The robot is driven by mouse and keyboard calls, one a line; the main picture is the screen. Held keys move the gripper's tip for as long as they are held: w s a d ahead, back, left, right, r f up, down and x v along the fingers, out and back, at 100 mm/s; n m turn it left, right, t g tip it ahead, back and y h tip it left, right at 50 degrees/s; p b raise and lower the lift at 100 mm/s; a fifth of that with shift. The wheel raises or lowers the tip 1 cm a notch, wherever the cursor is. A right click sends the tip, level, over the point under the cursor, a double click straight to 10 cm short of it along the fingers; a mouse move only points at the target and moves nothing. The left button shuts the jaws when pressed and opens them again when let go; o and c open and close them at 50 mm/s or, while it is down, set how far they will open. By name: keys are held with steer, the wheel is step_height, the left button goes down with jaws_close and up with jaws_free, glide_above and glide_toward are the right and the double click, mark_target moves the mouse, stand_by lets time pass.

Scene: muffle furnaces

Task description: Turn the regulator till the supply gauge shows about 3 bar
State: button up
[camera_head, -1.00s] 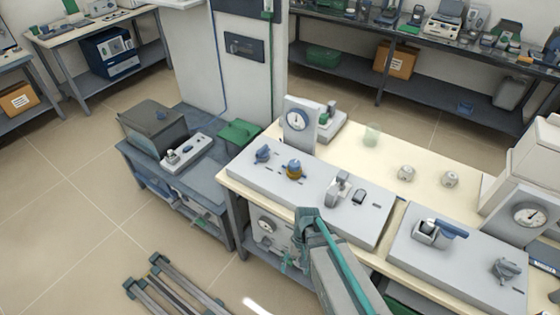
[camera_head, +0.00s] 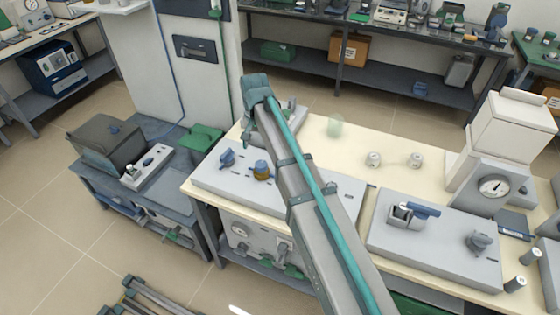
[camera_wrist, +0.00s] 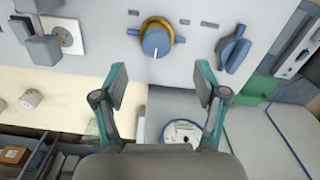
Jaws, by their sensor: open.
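The regulator is probably the round blue knob with a brass collar (camera_head: 261,170) on the left grey panel (camera_head: 215,177). In the wrist view the knob (camera_wrist: 157,40) is at top centre, its white mark pointing down. My gripper (camera_wrist: 160,82) is open and empty, its fingers apart, below the knob in that picture and not touching it. In the head view my gripper (camera_head: 257,92) is above the panel's back side. A round white gauge face (camera_wrist: 182,131) shows partly between the fingers, cut off by my gripper; its reading is unclear. My arm hides this gauge in the head view.
A blue lever handle (camera_wrist: 234,50) is beside the knob. A grey clamp-like fitting (camera_wrist: 42,45) is at the wrist view's left. A second panel (camera_head: 435,240) and another dial gauge (camera_head: 493,187) stand to the right.

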mark_target(261, 163)
steer(key=f+p, duration=0.1)
steer(key=f, duration=0.2)
steer(key=f+p, duration=0.1)
steer(key=f, duration=0.2)
steer(key=w+f+p, duration=0.1)
steer(key=f, duration=0.2)
steer(key=shift+d+f, duration=0.35)
steer(key=shift+c, duration=0.3)
steer(key=c, duration=1.1)
